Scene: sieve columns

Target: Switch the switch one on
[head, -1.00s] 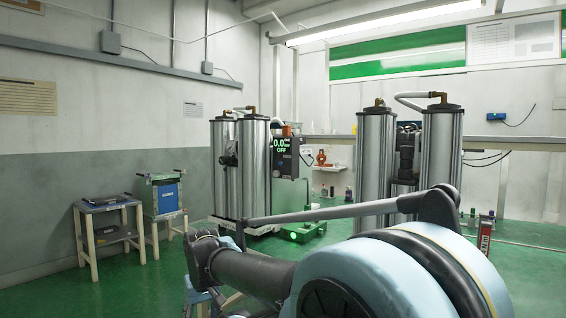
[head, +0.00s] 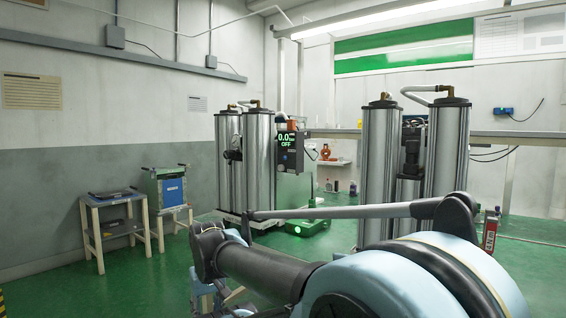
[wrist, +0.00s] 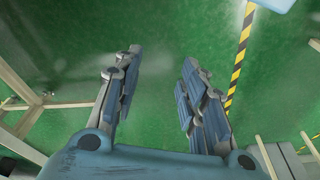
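Two sets of metal sieve columns stand on the green floor. The left set (head: 257,165) carries a dark display box (head: 289,150) reading "0.0" and "OFF" in green. The right set (head: 447,150) stands closer, partly hidden behind my arm. I cannot make out which part is switch one. My gripper (wrist: 158,85) shows in the wrist view with its two fingers apart and nothing between them. It points down over the bare green floor, away from both column sets. In the head view it is mostly hidden behind my arm.
A small table (head: 112,228) and a stand with a blue box (head: 171,192) are by the left wall. A green-lit low unit (head: 304,229) sits beside the left columns. Yellow-black floor tape (wrist: 238,58) crosses the wrist view. Open floor lies in front of the columns.

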